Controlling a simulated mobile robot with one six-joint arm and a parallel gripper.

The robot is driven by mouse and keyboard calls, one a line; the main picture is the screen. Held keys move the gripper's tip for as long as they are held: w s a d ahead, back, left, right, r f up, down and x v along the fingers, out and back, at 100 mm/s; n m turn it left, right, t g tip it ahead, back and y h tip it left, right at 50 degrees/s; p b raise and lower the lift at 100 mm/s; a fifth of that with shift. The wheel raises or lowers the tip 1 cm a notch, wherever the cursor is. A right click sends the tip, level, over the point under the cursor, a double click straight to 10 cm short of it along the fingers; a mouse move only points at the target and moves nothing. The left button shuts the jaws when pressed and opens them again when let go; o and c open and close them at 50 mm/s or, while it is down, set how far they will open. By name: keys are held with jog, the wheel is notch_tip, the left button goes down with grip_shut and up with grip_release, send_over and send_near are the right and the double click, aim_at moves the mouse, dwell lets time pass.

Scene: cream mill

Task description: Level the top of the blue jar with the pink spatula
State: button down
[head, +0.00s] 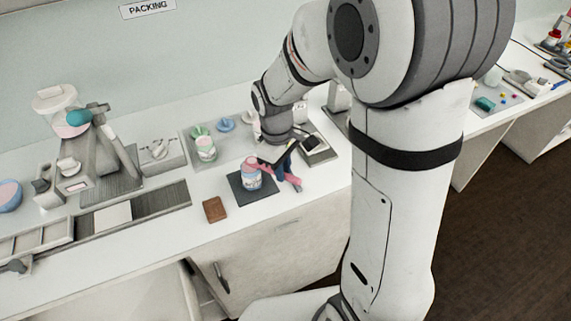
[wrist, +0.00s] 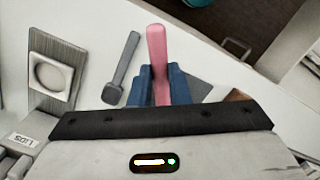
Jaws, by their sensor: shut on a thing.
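The blue jar (head: 251,180) stands upright on a dark square mat (head: 240,195) in the head view, with pink showing at its top. My gripper (head: 283,168) is just right of the jar, its blue fingers shut on the pink spatula (head: 291,180). In the wrist view the spatula (wrist: 157,48) stands out between the fingers (wrist: 159,85). The spatula's other end is near the jar's rim; I cannot tell whether it touches. The jar does not show in the wrist view, where the gripper body hides the near side.
A brown block (head: 214,209) lies left of the mat near the counter's front edge. Behind is a tray with a green-topped jar (head: 206,149). A scale-like device (head: 317,148) stands behind right. In the wrist view a grey tool (wrist: 122,68) lies left of the spatula.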

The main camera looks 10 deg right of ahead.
jog(key=s+a+r+p, duration=0.3)
jog(key=r, duration=0.2)
jog(key=shift+s+a+p, duration=0.15)
jog(key=shift+s+p, duration=0.15)
jog(key=shift+s, duration=0.05)
dwell(0.9)
jog(key=shift+f, duration=0.1)
dwell(1.6)
